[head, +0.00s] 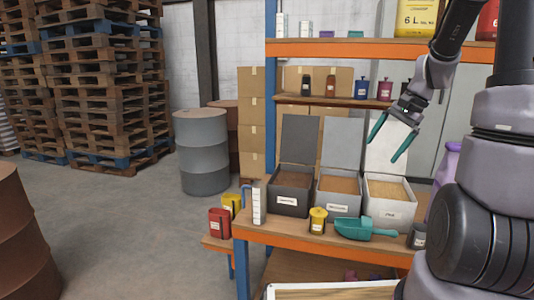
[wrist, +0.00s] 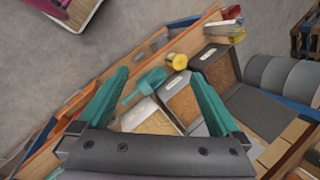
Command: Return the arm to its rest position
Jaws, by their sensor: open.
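My gripper (head: 388,142) hangs in the air above the bins, its two teal fingers spread apart with nothing between them. In the wrist view my gripper (wrist: 158,95) also shows open and empty, with the bench below. My arm rises up from it on the right side of the head view.
Three lidded bins, dark (head: 289,203), grey (head: 338,205) and white (head: 388,212), stand open on the orange-edged bench (head: 300,236). A teal scoop (head: 365,230) and a yellow container (head: 318,221) lie in front. Shelves (head: 350,50) rise behind. Open floor lies left.

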